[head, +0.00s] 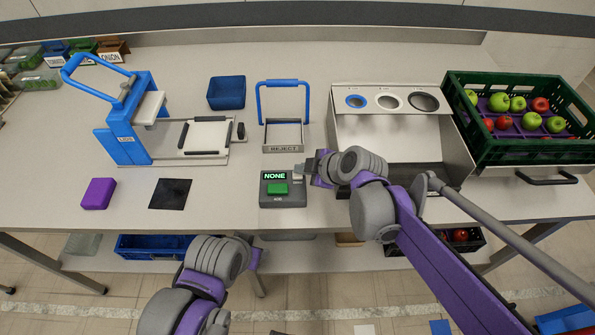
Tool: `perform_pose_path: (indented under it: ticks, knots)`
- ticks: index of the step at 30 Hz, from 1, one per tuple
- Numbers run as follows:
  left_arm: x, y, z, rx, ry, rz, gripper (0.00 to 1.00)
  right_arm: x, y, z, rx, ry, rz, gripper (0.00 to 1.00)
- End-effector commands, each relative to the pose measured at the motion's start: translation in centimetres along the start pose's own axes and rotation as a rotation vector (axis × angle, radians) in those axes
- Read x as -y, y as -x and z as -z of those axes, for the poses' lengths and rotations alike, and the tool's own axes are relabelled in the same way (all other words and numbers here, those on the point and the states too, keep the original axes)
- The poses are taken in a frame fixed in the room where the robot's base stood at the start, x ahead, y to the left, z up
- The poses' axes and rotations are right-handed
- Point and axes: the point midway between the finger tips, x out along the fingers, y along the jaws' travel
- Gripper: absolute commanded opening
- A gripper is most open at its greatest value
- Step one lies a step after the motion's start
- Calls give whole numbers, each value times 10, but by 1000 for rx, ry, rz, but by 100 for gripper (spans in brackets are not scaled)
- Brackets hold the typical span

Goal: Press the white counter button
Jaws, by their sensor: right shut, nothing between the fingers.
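The counter (283,199) is a dark grey box on the table with a display reading NONE and a green button (278,188). A small whitish button (297,177) shows at its upper right corner, partly hidden by my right gripper. My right gripper (305,169) is shut and empty, its fingertips at or just above that corner. I cannot tell whether they touch the button. My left gripper (252,257) is low, in front of the table edge; its fingers cannot be made out.
A REJECT tray (283,149) with a blue handle stands behind the counter. A metal sorting chute (390,125) and a green apple crate (520,153) are to the right. A blue press (125,135), purple block (98,194) and black pad (170,194) are left.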

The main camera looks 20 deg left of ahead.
Motion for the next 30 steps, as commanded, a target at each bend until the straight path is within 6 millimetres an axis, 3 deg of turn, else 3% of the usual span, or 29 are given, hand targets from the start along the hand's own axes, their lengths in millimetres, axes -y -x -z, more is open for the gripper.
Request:
perform_pose_path:
  ticks: [9, 20, 30]
  knots:
    - [0, 12, 10, -7, 0, 0, 50, -9, 12, 9, 0, 1, 0, 0]
    - [0, 12, 10, -7, 0, 0, 50, -9, 12, 9, 0, 1, 0, 0]
    - [0, 32, 29, -22, 0, 0, 50, -26, 34, 25, 0, 2, -1, 0]
